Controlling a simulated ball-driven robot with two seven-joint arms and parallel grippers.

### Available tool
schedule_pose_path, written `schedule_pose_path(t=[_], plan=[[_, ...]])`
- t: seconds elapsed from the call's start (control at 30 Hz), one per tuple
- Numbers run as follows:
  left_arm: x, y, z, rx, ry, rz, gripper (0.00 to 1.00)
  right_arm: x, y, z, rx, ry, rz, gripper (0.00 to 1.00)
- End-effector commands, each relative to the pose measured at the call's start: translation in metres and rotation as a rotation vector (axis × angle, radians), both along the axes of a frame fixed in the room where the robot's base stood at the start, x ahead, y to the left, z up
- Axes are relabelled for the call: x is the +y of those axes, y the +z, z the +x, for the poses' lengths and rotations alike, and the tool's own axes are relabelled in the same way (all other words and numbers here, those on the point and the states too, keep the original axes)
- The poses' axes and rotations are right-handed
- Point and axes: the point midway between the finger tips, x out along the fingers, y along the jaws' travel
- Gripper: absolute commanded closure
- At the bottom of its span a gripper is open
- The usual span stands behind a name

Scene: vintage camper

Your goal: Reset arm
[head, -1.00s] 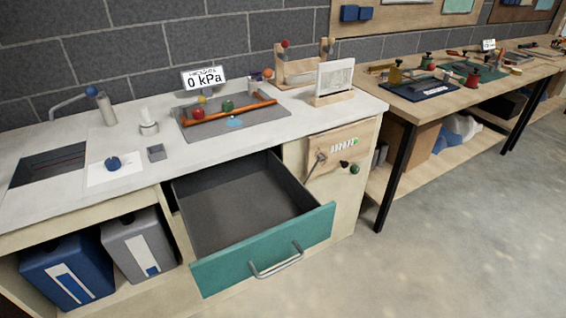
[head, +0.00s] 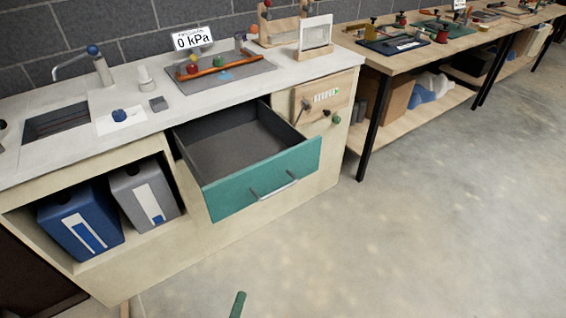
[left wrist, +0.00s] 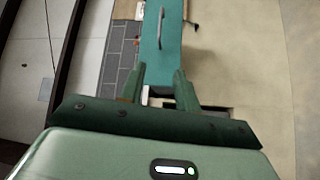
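The tip of my left gripper (head: 238,304) shows as a green finger at the bottom edge of the head view, over the floor and well in front of the bench. In the left wrist view my left gripper (left wrist: 160,72) has its two green fingers spread with nothing between them. The teal drawer (head: 262,181) stands open, and its inside looks empty. Its front also shows in the left wrist view (left wrist: 170,48), beyond the fingers and apart from them. The grey drawer handle (head: 274,188) is free. My right gripper is not in view.
The white bench top (head: 75,145) holds a sink, a tap and a grey mat (head: 248,72) with a red bar. Blue (head: 78,222) and grey (head: 143,194) bins stand in the cubby below. A wooden workbench (head: 395,61) stands at right. The floor in front is clear.

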Motion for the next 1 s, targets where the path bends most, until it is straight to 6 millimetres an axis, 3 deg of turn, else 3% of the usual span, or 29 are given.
schedule_pose_path(t=[0.27,0.6,0.67,0.87,1.0], plan=[[0.07,-0.02,-0.007,0.0,-0.066,0.183,0.68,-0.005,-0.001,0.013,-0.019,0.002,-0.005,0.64],[0.193,-0.029,-0.01,0.015,-0.176,0.512,0.68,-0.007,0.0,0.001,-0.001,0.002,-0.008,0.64],[0.204,-0.052,-0.016,0.075,-0.176,0.626,0.68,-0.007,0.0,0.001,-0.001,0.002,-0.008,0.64],[0.268,-0.123,-0.05,0.29,-0.224,1.032,0.68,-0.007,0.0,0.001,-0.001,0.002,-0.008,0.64],[0.33,-0.17,-0.096,0.493,-0.315,1.343,0.68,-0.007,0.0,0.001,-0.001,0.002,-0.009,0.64]])
